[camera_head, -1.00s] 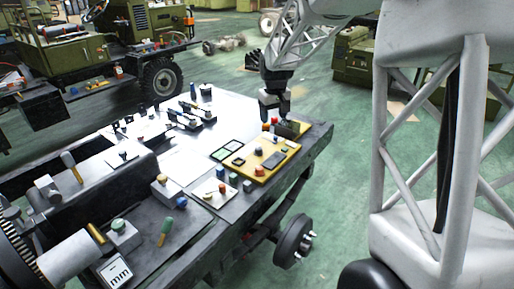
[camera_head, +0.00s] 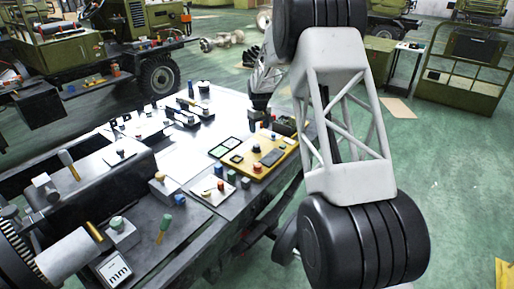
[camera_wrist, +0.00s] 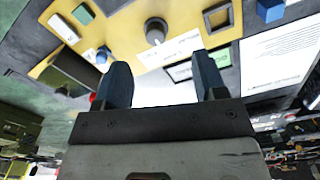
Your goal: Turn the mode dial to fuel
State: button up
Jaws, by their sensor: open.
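The yellow control panel (camera_head: 250,168) lies on the bench, with several knobs and buttons on it. In the wrist view, a dark round knob (camera_wrist: 155,30) stands on the panel (camera_wrist: 125,35) beside a white printed label (camera_wrist: 172,49). It may be the mode dial; I cannot read its markings or setting. My gripper (camera_wrist: 161,66) is open and empty, its fingers apart below the knob in the picture and not visibly touching it. In the head view my gripper (camera_head: 260,102) is near the panel's far edge, partly hidden by my arm.
A blue button (camera_wrist: 102,55), a green block (camera_wrist: 82,12) and a white switch block (camera_wrist: 62,28) stand near the knob. A black-framed square (camera_wrist: 218,18) and a white sheet (camera_wrist: 285,55) lie to the right. A small plate with a red knob (camera_head: 221,186) lies left of the panel.

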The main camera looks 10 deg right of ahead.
send_over(257, 146)
jog(key=shift+n, duration=0.3)
jog(key=f, duration=0.6)
jog(key=shift+w+f, duration=0.2)
jog(key=shift+f, duration=0.1)
jog(key=shift+f, duration=3.9)
jog(key=c, duration=0.9)
jog(key=shift+c, duration=0.2)
